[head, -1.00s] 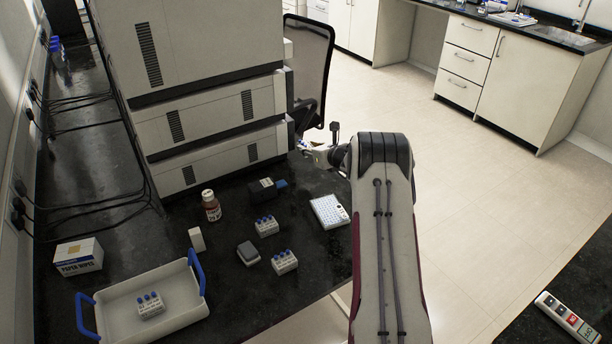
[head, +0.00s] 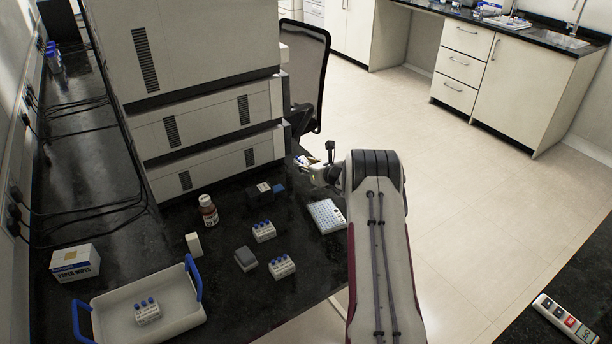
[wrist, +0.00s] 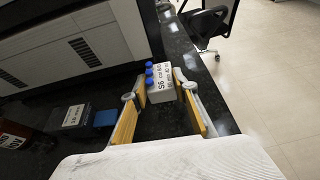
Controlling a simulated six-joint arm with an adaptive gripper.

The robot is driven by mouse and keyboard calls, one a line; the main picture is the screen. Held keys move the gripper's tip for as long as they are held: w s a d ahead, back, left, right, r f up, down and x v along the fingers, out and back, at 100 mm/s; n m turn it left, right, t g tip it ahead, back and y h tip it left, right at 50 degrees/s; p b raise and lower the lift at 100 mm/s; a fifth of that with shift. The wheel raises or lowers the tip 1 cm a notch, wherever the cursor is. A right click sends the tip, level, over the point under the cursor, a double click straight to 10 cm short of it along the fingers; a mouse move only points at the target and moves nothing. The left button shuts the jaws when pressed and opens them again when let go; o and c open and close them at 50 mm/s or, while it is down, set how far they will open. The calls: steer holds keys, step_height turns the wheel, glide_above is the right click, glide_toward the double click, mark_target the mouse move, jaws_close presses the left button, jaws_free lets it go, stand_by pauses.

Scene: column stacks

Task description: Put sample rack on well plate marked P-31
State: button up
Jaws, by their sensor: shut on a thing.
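My gripper (head: 318,171) is over the far right part of the dark bench, beside the stacked instrument. Its yellow-padded fingers (wrist: 157,110) are shut on a white sample rack (wrist: 160,91) with blue caps, labelled "S6" in the wrist view. In the head view this rack is small and partly hidden by the gripper. A white well plate (head: 326,215) lies on the bench near the right edge, nearer the camera than my gripper. Its marking is too small to read. The wrist view does not show it.
Other blue-capped racks stand on the bench (head: 263,232) (head: 282,267) and in a white tray (head: 180,303). A grey block (head: 246,258), brown bottle (head: 208,210) and dark box (head: 258,194) stand nearby. The instrument stack (head: 215,150) rises left of my gripper.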

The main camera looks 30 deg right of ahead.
mark_target(306, 183)
stand_by(0.3)
steer(key=shift+f, duration=2.3)
steer(key=shift+f, duration=0.2)
steer(key=o, duration=1.1)
steer(key=shift+s, duration=0.15)
steer(key=shift+v, duration=3.75)
steer(key=shift+a+r, duration=0.1)
steer(key=shift+r, duration=0.05)
